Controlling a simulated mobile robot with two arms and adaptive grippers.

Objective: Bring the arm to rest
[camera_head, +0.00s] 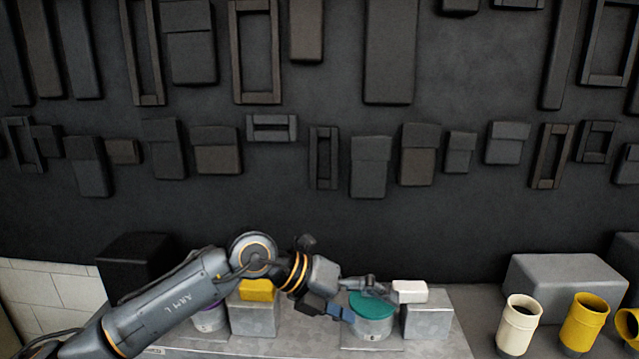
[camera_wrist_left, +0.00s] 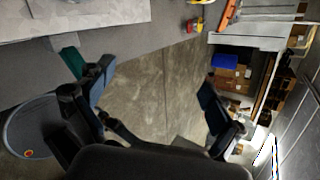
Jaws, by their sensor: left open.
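My left arm comes in from the lower left, bent at its elbow, with its wrist reaching right over the worktop. My left gripper (camera_head: 364,301) is open just in front of and above a grey canister with a teal top (camera_head: 373,304). In the left wrist view the two blue-padded fingers (camera_wrist_left: 153,86) stand wide apart with nothing between them, only floor beyond. A teal patch (camera_wrist_left: 72,62) shows beside the left finger. My right gripper is in neither view.
A white block (camera_head: 410,291) sits on a grey block (camera_head: 428,322) right of the canister. A yellow block (camera_head: 257,290) on another grey block and a purple-ringed canister (camera_head: 211,317) stand under my arm. Cream (camera_head: 518,325) and yellow (camera_head: 584,322) pipe pieces stand right.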

